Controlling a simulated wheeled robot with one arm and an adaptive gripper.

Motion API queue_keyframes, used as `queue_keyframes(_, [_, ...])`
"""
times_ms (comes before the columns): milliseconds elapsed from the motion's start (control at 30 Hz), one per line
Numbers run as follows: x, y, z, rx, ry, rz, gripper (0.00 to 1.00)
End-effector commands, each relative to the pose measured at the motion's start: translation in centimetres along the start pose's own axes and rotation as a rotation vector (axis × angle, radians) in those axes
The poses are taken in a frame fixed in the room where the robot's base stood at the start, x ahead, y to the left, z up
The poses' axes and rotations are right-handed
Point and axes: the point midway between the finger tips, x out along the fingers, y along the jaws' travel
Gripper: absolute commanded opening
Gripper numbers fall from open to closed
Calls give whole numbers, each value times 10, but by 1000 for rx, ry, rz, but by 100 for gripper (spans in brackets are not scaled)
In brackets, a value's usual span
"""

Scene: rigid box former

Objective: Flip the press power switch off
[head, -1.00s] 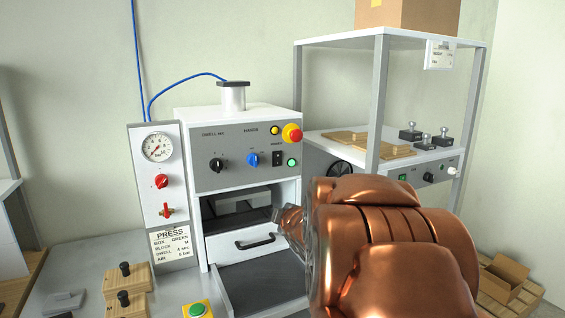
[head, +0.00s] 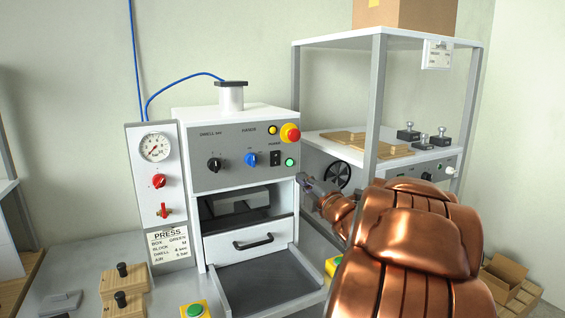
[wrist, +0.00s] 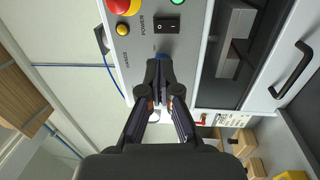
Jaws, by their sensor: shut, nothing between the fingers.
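The press (head: 236,118) stands at the middle left, with a grey control panel. Its power switch (head: 275,158) is a small black rocker on the right of the panel, under the label POWER. It also shows in the wrist view (wrist: 167,23), at the top. A lit green lamp (head: 290,162) sits beside the switch. My gripper (head: 303,180) is shut and empty, just right of and below the switch in the head view. In the wrist view its fingertips (wrist: 160,72) point at the panel near the blue knob, apart from the switch. Contact with the panel cannot be told.
A red emergency button (head: 291,134) with a yellow collar and a yellow button (head: 272,130) sit above the switch. The blue knob (head: 251,160) is left of it. A drawer handle (head: 253,241) juts out below. A shelf frame (head: 378,100) stands close on the right.

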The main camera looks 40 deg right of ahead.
Motion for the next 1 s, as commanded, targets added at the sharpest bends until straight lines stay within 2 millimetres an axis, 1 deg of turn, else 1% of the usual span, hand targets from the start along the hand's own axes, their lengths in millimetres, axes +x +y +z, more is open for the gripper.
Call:
queue_keyframes(167, [9, 1, 0, 0, 1, 0, 0])
queue_keyframes(267, [21, 2, -1, 1, 2, -1, 0])
queue_keyframes(700, [83, 1, 0, 2, 1, -2, 0])
queue_keyframes(1000, [120, 2, 0, 2, 1, -1, 0])
